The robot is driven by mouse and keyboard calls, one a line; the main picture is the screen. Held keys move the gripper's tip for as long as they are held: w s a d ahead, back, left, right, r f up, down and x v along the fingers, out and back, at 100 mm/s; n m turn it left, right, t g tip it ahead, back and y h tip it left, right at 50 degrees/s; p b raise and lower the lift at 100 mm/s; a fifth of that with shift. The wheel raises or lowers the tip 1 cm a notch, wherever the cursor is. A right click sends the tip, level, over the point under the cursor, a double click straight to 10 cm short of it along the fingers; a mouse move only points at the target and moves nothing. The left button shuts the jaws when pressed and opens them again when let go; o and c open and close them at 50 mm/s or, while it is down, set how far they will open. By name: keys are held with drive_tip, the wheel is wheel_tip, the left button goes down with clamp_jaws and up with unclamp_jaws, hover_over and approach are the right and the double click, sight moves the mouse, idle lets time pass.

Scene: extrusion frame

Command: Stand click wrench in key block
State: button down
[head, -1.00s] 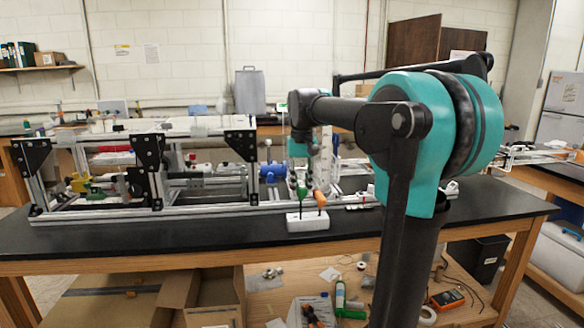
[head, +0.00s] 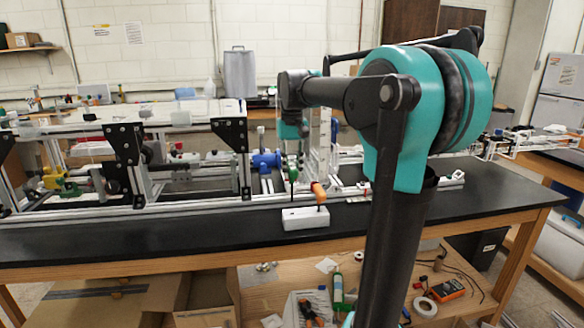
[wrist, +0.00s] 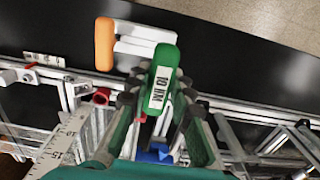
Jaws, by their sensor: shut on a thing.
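The click wrench with a green handle labelled 10 NM (wrist: 164,82) is held between the fingers of my gripper (wrist: 162,118). It also shows in the head view (head: 293,175), handle up, with its shaft pointing down at the left part of the key block. The key block (head: 304,219) is a white bar on the black bench, near its front edge; it also shows in the wrist view (wrist: 143,39). An orange-handled wrench (head: 319,191) stands in its right part. I cannot tell whether the green wrench's tip touches the block.
An aluminium extrusion frame (head: 170,207) with black brackets runs along the bench behind the block. A blue part (head: 266,160) sits in it near my gripper. The black bench top (head: 200,238) in front and to the left of the block is clear.

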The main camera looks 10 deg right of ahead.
hover_over(292, 197)
drive_tip(key=shift+w+f, duration=0.15)
drive_tip(key=shift+f, duration=1.9)
drive_tip(key=shift+f, duration=0.35)
drive_tip(key=shift+f, duration=0.3)
drive_tip(key=shift+f, duration=1.55)
drive_tip(key=c, duration=1.3)
unclamp_jaws()
drive_tip(key=shift+r, duration=0.15)
